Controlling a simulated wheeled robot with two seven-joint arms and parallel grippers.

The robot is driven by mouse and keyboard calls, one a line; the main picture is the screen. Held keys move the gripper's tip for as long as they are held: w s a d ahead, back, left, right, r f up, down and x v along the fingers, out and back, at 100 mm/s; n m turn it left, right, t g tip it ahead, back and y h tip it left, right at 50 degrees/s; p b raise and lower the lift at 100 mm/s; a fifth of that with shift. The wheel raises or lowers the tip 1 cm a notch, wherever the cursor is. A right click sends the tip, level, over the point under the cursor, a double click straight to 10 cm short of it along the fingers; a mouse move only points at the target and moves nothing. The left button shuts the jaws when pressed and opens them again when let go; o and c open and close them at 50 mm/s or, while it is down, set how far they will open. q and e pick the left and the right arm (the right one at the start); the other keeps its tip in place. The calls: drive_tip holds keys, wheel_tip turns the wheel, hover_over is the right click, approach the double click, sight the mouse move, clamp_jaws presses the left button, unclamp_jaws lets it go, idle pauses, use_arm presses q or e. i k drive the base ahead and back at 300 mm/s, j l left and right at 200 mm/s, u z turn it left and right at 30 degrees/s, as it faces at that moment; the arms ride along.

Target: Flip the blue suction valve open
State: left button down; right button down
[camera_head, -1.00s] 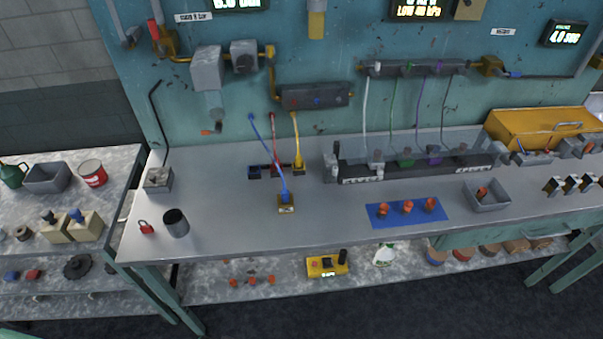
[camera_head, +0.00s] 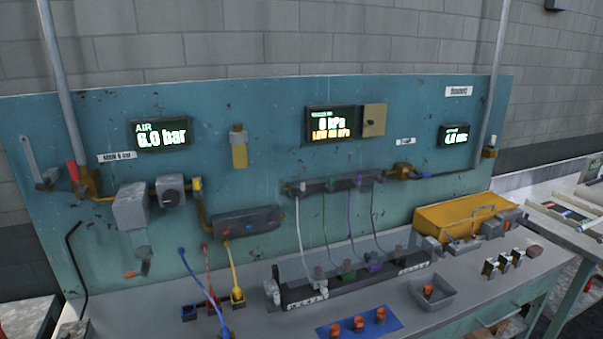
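A small blue lever (camera_head: 427,174) shows on the dark pipe at the right of the teal wall panel, beside a brass-coloured fitting (camera_head: 402,170). It looks like the blue suction valve and seems to lie along the pipe, but it is too small to tell its exact angle. The middle display (camera_head: 332,124) reads 0 hPa on its upper line, with a smaller orange line below. Neither of my grippers is in view.
Below the valve, a yellow box (camera_head: 462,212) sits at the back of the grey bench. A manifold (camera_head: 335,184) with thin hanging tubes is left of it. A grey bin (camera_head: 445,296) and a blue mat (camera_head: 340,331) with orange-topped parts stand in front.

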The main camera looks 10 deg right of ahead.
sight(409, 175)
drive_tip(key=i+l, duration=0.15)
drive_tip(key=l, duration=0.25)
drive_tip(key=i+l+z, duration=0.1)
drive_tip(key=l, duration=0.25)
drive_tip(key=i+l, duration=0.25)
drive_tip(key=l, duration=0.15)
drive_tip(key=i+l+z, duration=0.1)
drive_tip(key=l, duration=0.25)
drive_tip(key=i+l, duration=0.3)
